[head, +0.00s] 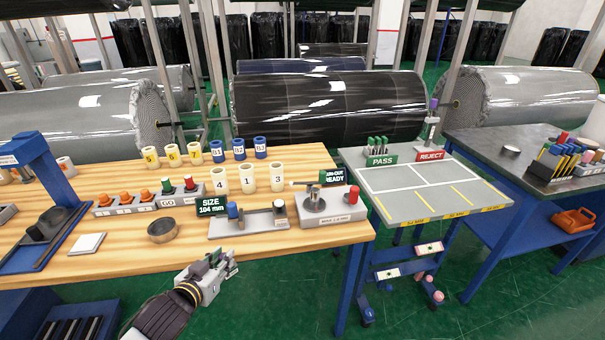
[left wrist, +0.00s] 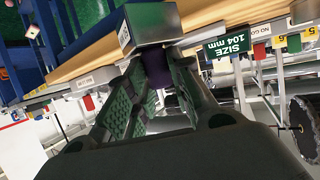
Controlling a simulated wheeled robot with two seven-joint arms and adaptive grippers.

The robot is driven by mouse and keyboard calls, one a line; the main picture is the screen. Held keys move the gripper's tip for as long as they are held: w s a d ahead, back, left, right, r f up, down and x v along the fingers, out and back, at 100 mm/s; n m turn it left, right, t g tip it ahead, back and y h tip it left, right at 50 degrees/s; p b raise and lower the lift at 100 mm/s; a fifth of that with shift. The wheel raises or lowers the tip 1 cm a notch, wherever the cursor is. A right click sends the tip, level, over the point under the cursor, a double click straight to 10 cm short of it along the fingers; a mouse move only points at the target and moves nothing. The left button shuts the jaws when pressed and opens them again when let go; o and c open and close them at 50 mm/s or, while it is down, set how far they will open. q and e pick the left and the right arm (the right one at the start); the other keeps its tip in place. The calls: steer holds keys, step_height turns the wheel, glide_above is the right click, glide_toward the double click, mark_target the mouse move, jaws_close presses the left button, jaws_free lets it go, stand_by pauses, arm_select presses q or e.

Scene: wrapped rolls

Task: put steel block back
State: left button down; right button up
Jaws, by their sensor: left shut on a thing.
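My left gripper (head: 220,266) is in front of the wooden bench's near edge, below the SIZE 104 mm sign (head: 211,205) in the head view. In the left wrist view the gripper (left wrist: 162,78) is shut on a dark purple grip part. A steel block (left wrist: 150,22) with a small white label sits just beyond the fingertips, against that part. The block is small and hard to make out in the head view. My right gripper is not in view.
A PASS/REJECT table (head: 405,205) stands to the right. Green floor lies in front.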

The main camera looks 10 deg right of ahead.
arm_select(q)
steer(key=s+a+f+n+t+y, duration=0.1)
steer(key=s+a+f+n+y, duration=0.2)
steer(key=a+f, duration=0.5)
steer(key=shift+s+a+n+y, duration=0.25)
steer(key=shift+a+n+y, duration=0.5)
steer(key=shift+y, duration=0.25)
steer(key=shift+a, duration=0.15)
